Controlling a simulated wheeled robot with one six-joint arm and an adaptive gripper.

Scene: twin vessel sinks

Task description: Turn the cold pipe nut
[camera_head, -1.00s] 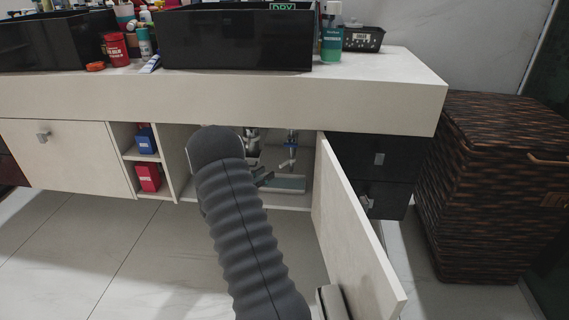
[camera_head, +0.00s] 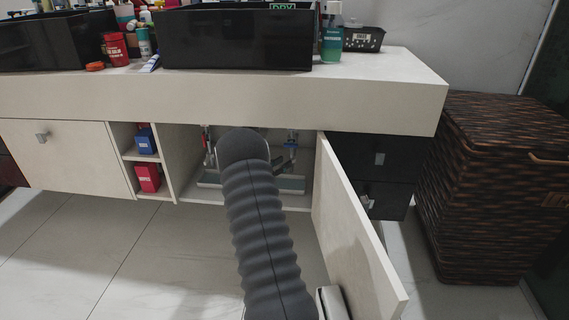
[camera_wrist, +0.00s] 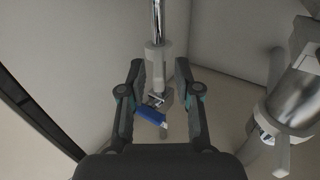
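In the wrist view a light grey pipe nut (camera_wrist: 158,58) sits on a shiny metal pipe (camera_wrist: 157,18). A valve with a blue handle (camera_wrist: 150,115) shows just below the nut in the picture. My gripper (camera_wrist: 159,72) is open, with one finger on each side of the nut and valve. Gaps show on both sides, so I see no grip on them. In the head view the blue valve (camera_head: 292,138) is small inside the open cabinet. My arm (camera_head: 262,225) hides the gripper there.
A thick metal drain pipe (camera_wrist: 300,95) stands to the right in the wrist view. The open cabinet door (camera_head: 352,225) is right of my arm, and a shelf divider (camera_head: 180,165) is to its left. The counter edge (camera_head: 220,102) overhangs the opening.

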